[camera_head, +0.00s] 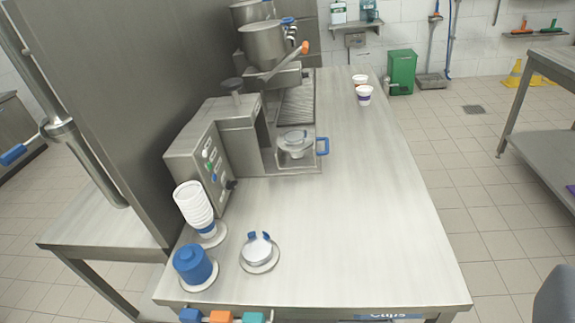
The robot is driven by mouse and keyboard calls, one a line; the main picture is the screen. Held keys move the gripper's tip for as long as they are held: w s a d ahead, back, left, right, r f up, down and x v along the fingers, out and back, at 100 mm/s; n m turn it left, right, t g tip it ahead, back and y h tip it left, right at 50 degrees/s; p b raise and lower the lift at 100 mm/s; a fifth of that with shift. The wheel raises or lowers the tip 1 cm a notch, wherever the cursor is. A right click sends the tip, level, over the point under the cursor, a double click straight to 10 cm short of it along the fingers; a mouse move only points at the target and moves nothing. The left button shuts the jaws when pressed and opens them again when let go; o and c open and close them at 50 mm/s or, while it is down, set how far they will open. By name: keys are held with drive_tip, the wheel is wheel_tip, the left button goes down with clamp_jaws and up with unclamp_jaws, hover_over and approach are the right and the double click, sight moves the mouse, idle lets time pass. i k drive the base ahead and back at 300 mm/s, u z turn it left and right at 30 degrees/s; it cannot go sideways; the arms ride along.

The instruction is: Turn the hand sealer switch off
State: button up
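A steel machine (228,140) with a sloped control panel (210,160) stands at the left of the steel table; it looks like the hand sealer. The panel carries small coloured controls: a green one, a white one, a blue one and a dark knob (231,184). Which of them is the switch, and its position, are too small to tell. A round steel cup holder (296,150) with a blue handle (323,146) sits at the machine's right side. I cannot make out my gripper in this view.
A stack of white cups (192,204), a blue container (192,264) and a round lidded piece (258,250) stand at the table's near left. Two cups (364,94) stand further back. A steel hopper (265,45) rises behind the machine. The table's right half (370,220) is clear.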

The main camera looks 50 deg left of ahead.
sight(231, 186)
drive_tip(key=u, duration=0.35)
drive_tip(key=i, duration=1.15)
drive_tip(key=u, duration=0.85)
